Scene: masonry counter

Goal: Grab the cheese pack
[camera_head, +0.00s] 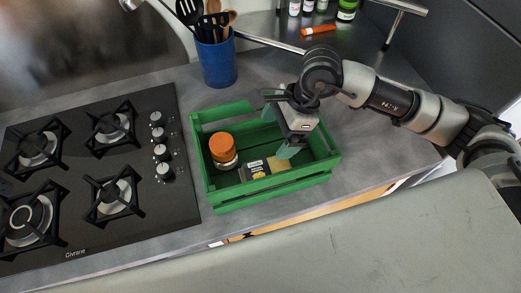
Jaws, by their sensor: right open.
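The cheese pack (255,170), dark with a yellowish part, lies in the green crate (262,200) near its front wall. A jar with an orange lid (221,146) stands to its left in the same crate. My right gripper (279,126) is above the crate, its two fingers spread apart, with nothing between them that I can see. One finger reaches down close to the right end of the pack; I cannot tell if it touches. My left gripper is out of view.
A black gas hob (75,225) with several burners and knobs is left of the crate. A blue utensil holder (218,62) stands behind it. Several bottles (346,9) and an orange item (318,30) are on a shelf at the back. The grey counter is clear right of the crate.

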